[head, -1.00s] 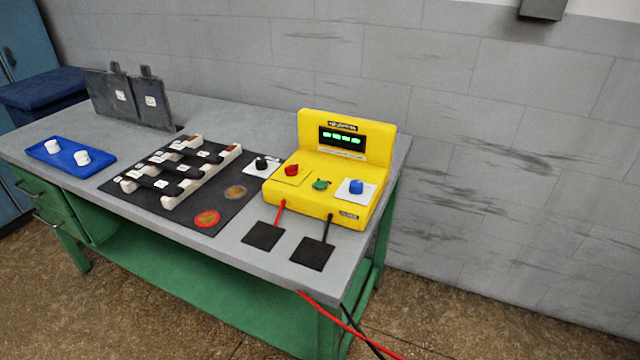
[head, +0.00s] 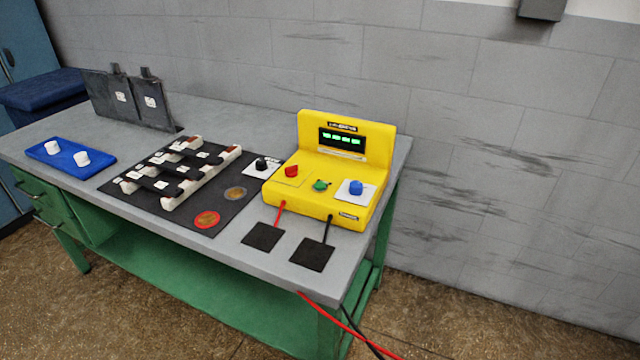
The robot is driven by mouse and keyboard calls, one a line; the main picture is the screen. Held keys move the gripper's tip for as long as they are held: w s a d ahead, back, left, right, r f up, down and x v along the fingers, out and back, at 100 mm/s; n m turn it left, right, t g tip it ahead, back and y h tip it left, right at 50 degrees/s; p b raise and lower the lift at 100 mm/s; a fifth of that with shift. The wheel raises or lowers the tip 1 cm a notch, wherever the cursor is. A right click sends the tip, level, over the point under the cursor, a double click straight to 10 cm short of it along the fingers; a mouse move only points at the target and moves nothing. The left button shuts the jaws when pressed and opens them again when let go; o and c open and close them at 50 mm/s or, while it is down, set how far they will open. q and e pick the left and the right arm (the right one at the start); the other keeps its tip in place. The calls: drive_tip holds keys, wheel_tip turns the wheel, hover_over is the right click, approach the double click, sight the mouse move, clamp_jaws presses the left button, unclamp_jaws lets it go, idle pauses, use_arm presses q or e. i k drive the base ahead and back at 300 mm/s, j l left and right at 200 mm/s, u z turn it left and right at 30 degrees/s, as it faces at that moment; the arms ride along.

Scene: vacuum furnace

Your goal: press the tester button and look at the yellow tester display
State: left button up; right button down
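The yellow tester (head: 318,200) stands at the right end of the grey bench top. Its display (head: 342,139) is a dark panel with several lit green characters, too small to read. On its sloped front are a red knob or button (head: 292,171), a green one (head: 320,185) and a blue one (head: 356,187) on a white plate. I cannot tell which of them is the tester button. Red and black leads run from its front to two dark pads (head: 263,236). Neither of my grippers is in view.
A black mat (head: 222,207) with a white and black rack lies left of the tester. A blue tray (head: 70,163) with two white pieces is further left. Dark plates (head: 128,97) stand at the back. Red and black cables (head: 345,320) hang off the bench's front right corner.

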sight(319, 185)
drive_tip(key=i+j+z, duration=0.25)
drive_tip(key=j, duration=0.4)
drive_tip(key=i+j+z, duration=0.25)
drive_tip(key=j, duration=0.45)
drive_tip(key=j+z, duration=0.25)
drive_tip(key=j, duration=0.45)
drive_tip(key=i+j+z, duration=0.2)
drive_tip(key=j, duration=0.55)
drive_tip(key=k, duration=0.1)
